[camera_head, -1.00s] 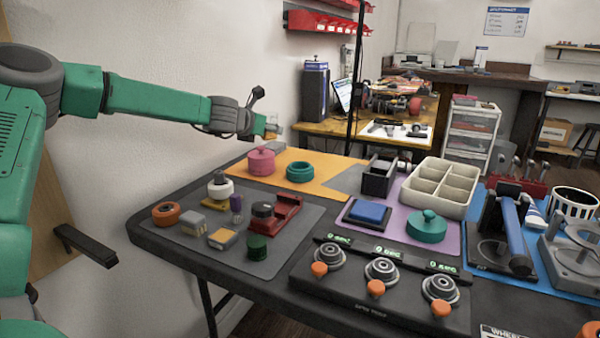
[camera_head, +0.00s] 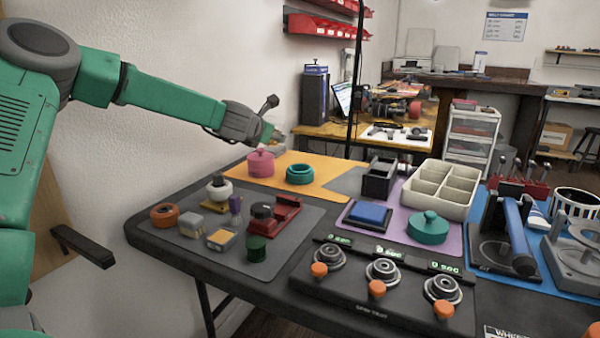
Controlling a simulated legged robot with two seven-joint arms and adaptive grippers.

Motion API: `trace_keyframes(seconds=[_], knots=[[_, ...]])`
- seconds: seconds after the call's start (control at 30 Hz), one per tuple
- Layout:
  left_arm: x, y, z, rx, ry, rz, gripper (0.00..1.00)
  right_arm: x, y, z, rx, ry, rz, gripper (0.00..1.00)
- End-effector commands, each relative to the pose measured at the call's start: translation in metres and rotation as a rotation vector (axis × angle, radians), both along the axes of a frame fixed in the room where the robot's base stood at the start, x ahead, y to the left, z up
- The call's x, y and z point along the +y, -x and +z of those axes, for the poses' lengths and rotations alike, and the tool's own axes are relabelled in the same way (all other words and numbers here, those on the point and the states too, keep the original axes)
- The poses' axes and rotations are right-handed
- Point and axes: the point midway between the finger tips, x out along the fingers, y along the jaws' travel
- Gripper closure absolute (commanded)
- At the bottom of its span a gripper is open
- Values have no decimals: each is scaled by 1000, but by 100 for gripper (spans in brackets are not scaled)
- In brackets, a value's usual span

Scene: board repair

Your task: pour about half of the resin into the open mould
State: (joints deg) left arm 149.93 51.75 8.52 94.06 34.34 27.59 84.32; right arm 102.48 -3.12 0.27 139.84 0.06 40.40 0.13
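A pink lidded pot (camera_head: 261,163) stands on the orange mat (camera_head: 322,183) at the table's back left. A teal round piece (camera_head: 299,174) with an open top sits just right of it. A teal round piece with a knobbed lid (camera_head: 429,228) sits on the purple mat. I cannot tell for sure which vessel holds the resin or which is the mould. My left gripper (camera_head: 275,138) is above and behind the pink pot, apart from it. Its fingers are small and partly hidden, so their opening is unclear.
A grey mat (camera_head: 205,255) holds small jars, brushes and a red tool (camera_head: 287,211). A black unit with orange knobs (camera_head: 350,300) fills the front. A cream divided tray (camera_head: 455,209), a blue pad (camera_head: 369,213) and a blue-handled press (camera_head: 512,235) stand to the right.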

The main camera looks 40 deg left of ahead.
Motion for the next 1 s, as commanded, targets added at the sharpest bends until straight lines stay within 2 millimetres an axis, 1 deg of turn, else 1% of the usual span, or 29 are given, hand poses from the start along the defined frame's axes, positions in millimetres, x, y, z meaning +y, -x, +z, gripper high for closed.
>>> trace_keyframes(seconds=[0.13, 0.23, 0.63, 0.77, 1.0], knots=[[-7, -2, 2, 31, -95, -2, 89, 0, 0, 1, -1, 0, 0, 12], [-11, -4, -10, 54, -158, -3, 89, 0, 0, -10, -1, 0, 0, 12], [-27, -9, -29, 122, -374, -1, 89, 0, 0, -26, -1, 0, 0, 12], [-28, -9, -26, 136, -421, 0, 89, 0, 0, -23, -1, 0, 0, 12], [-29, -9, -28, 160, -488, 1, 89, 0, 0, -24, -1, 0, 0, 12]])
